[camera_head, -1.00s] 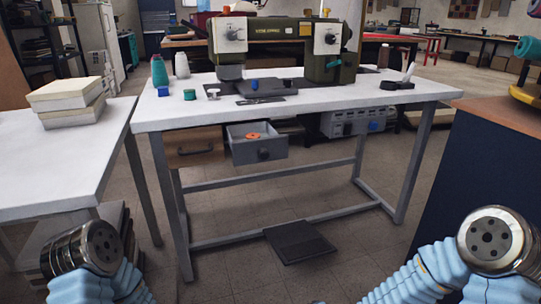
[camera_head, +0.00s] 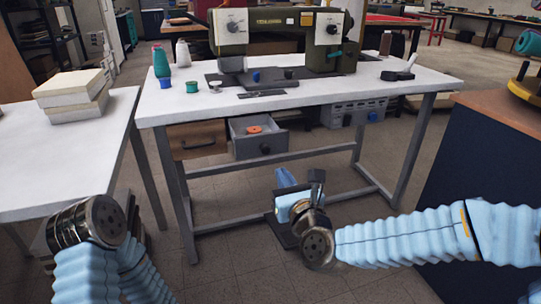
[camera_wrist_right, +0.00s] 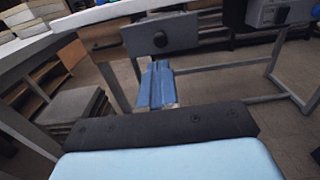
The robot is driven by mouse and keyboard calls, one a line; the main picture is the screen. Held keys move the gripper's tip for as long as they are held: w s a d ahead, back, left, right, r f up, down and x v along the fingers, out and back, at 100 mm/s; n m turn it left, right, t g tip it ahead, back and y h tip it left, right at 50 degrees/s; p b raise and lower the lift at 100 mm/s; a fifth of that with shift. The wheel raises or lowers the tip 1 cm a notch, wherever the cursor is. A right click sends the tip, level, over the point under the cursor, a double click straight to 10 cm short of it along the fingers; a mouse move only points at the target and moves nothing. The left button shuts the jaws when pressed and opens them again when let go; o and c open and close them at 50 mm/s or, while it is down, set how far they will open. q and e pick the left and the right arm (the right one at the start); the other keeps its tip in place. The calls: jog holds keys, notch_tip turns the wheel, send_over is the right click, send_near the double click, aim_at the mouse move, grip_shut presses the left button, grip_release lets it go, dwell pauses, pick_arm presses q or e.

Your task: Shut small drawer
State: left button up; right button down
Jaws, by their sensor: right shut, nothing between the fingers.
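The small grey drawer (camera_head: 258,142) hangs under the white sewing table and is pulled out. An orange round thing lies inside it, and a dark knob is on its front. In the right wrist view the drawer front (camera_wrist_right: 160,37) with its knob is beyond my fingers. My right gripper (camera_head: 287,180) is in front of and below the drawer, apart from it. Its blue fingers (camera_wrist_right: 157,85) are shut and empty, pointing toward the drawer. My left arm shows at the lower left in the head view, but its gripper is not seen.
The white table (camera_head: 330,92) bears a green sewing machine (camera_head: 262,35) and spools. A wooden drawer (camera_head: 197,140) is left of the small drawer, and a grey control box (camera_head: 352,113) is right. A side table with books (camera_head: 75,95) stands left.

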jog(key=p+x, duration=0.1)
jog(key=x, duration=0.8)
jog(key=shift+w+f, duration=0.1)
jog(key=shift+w, duration=0.2)
jog(key=shift+a, duration=0.1)
jog(key=b, duration=0.2)
send_near(257, 130)
jog(key=shift+w+a+f, duration=0.25)
jog(key=shift+w+f, duration=0.1)
jog(key=shift+w, duration=0.1)
jog(key=shift+w+a+f, duration=0.25)
jog(key=shift+w+f, duration=0.05)
jog(key=shift+w, duration=0.15)
jog(key=x, duration=0.7)
jog(key=shift+w+r, duration=0.2)
jog(key=shift+w, duration=0.1)
jog(key=shift+w+a+r, duration=0.1)
jog(key=shift+w, duration=0.15)
jog(key=shift+r, duration=0.15)
